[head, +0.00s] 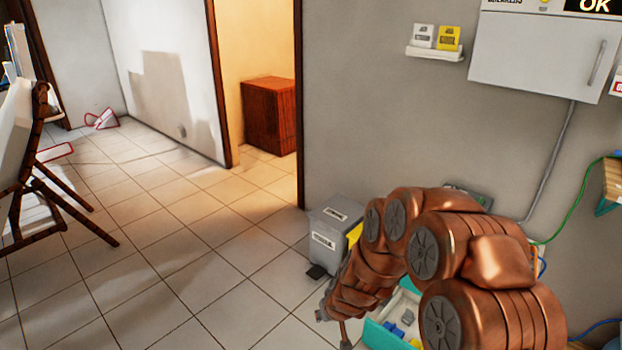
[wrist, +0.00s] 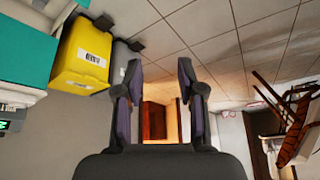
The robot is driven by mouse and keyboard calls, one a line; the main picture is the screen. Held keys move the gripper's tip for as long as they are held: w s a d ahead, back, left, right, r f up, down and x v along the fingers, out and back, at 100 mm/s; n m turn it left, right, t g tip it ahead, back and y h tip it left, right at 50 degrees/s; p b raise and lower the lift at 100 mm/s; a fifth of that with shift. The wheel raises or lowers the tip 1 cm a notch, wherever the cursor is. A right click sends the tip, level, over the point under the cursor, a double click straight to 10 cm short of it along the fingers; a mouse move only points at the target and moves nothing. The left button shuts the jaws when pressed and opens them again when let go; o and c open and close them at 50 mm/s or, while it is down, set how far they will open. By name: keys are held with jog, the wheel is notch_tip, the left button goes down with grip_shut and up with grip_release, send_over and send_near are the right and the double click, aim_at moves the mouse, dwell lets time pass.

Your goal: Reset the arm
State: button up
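My copper-coloured arm is folded at the lower right of the head view and covers part of what stands behind it. My gripper (wrist: 158,78) shows in the wrist view with its two dark fingers spread apart and nothing between them. In the head view the gripper end points down at the lower middle, beside a teal-edged tray (head: 378,335); its fingers are small and partly hidden there. The wrist view looks upside down across the room.
A grey bin (head: 333,229) and a yellow bin (wrist: 83,57) stand by the wall near my arm. A wall cabinet (head: 540,55) and small shelf (head: 434,52) hang above. A folding chair (head: 40,165) stands left. Open tiled floor (head: 170,260) lies between. A doorway shows a wooden cabinet (head: 268,115).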

jog(key=s+d+r+g+p, duration=0.2)
jog(key=s+r+p, duration=0.45)
jog(key=r, duration=0.65)
jog(key=s+d+r+g+p, duration=0.1)
jog(key=s+r+g+p, duration=0.15)
jog(key=s+r, duration=0.85)
jog(key=s+d+r+m+g+h+p, duration=0.1)
jog(key=s+d+r+p, duration=0.4)
jog(key=s+r, duration=0.4)
jog(key=s+d+r+m+g+p, duration=0.1)
jog(key=s+d+r+p, duration=0.3)
jog(key=s+r, duration=0.6)
jog(key=shift+s+d+m+g+h+p, duration=0.3)
jog(key=shift+d+m+g+h+p, duration=0.15)
jog(key=shift+d, duration=0.35)
